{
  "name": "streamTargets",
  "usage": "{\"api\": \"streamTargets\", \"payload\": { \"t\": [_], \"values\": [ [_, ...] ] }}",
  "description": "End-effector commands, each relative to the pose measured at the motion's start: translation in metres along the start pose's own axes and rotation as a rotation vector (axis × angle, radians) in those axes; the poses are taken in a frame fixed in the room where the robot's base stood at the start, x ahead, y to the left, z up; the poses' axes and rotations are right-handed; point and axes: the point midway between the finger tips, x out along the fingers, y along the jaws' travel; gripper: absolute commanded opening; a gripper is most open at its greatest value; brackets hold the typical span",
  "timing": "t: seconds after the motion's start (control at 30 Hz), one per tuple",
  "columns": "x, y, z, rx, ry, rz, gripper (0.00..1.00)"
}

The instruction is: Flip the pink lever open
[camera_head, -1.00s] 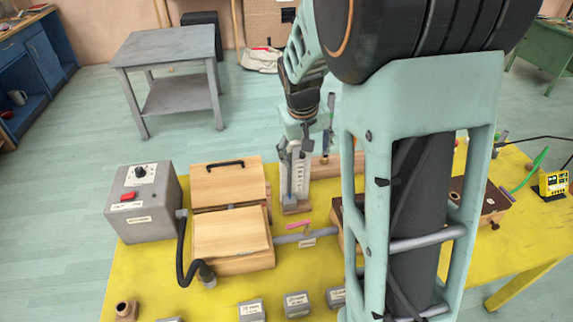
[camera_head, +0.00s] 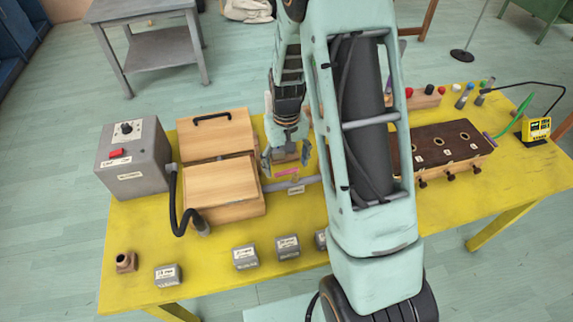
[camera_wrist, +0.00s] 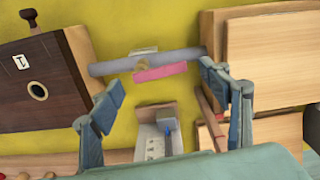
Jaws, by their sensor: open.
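The pink lever (camera_head: 288,172) lies along the grey pipe (camera_head: 308,181) between the wooden boxes. In the wrist view the lever (camera_wrist: 160,73) is a flat pink bar nearly parallel to the pipe (camera_wrist: 113,67), beside a small brass fitting (camera_wrist: 142,65). My gripper (camera_head: 286,158) is open and empty, fingers spread, just beyond the lever in the head view. In the wrist view my gripper (camera_wrist: 160,78) has one finger on each side of the lever, apart from it as far as I can tell; the height gap is unclear.
A light wooden box (camera_head: 225,190) with a black hose stands left, beside a grey control box (camera_head: 133,160). A dark wooden box (camera_head: 440,145) with holes stands right. A pale upright device (camera_wrist: 152,140) is close to my fingers. Small grey labelled blocks (camera_head: 246,257) line the front.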

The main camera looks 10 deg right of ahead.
Motion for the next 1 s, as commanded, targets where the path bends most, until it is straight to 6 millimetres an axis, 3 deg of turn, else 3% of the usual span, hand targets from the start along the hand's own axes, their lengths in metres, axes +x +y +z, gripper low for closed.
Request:
{"api": "streamTargets", "payload": {
  "t": [0.43, 0.8, 1.0],
  "values": [
    [0.0111, 0.0002, -0.0001, 0.0, 0.001, 0.001, 0.7],
    [0.0108, 0.0003, 0.0, 0.0, 0.001, 0.001, 0.31],
    [0.0121, 0.0007, -0.0017, 0.053, 0.001, 0.002, 0.28]
  ]
}}
